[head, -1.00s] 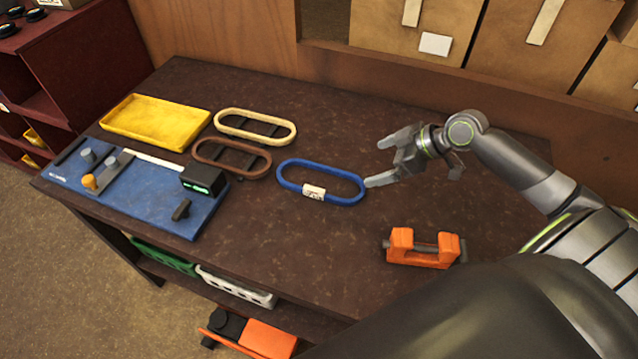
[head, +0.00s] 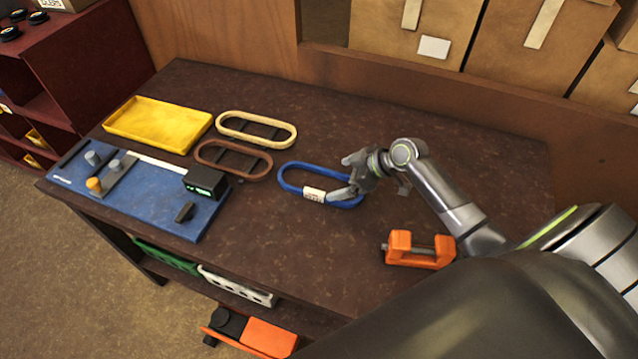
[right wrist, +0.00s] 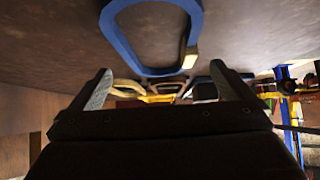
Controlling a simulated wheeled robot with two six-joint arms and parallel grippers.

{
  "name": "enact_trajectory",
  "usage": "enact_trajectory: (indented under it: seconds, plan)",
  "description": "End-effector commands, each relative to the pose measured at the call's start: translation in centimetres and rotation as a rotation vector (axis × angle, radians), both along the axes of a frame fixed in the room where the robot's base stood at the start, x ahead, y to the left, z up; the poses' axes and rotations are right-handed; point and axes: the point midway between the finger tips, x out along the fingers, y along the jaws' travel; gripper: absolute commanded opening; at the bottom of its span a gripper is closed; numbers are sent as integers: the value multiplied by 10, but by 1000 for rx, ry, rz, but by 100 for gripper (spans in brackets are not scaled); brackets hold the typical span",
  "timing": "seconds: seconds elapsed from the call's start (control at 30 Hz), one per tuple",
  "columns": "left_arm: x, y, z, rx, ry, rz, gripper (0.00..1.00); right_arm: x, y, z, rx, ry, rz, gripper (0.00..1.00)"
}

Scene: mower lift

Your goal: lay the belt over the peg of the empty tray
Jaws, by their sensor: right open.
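A blue belt (head: 293,166) with a white label (head: 314,195) lies as a long loop on the dark table. A brown belt (head: 233,161) and a cream belt (head: 257,127) lie to its left, with dark pieces inside their loops. My right gripper (head: 343,177) is open and empty at the right end of the blue belt; I cannot tell if it touches. In the right wrist view the blue belt (right wrist: 125,50) shows beyond the spread fingers. A yellow tray (head: 157,125) stands empty at the back left; I see no peg in it. My left gripper is out of view.
A blue board (head: 150,200) with grey and orange knobs and a black box (head: 204,182) fills the table's left end. An orange clamp-like block (head: 420,250) stands front right. Cardboard boxes (head: 520,35) stand behind the table. The table's middle front is clear.

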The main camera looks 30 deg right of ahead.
Motion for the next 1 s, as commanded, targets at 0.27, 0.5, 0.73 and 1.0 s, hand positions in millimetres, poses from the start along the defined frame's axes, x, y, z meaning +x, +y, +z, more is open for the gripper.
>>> enact_trajectory:
  seconds: [0.27,0.5,0.73,1.0]
  plan:
    - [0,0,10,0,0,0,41,10,8,-10,3,2,-2,100]
    - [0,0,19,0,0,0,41,25,20,-31,3,1,-1,100]
    - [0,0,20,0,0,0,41,30,24,-40,0,0,-1,100]
    - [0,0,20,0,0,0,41,30,24,-40,-1,0,-1,90]
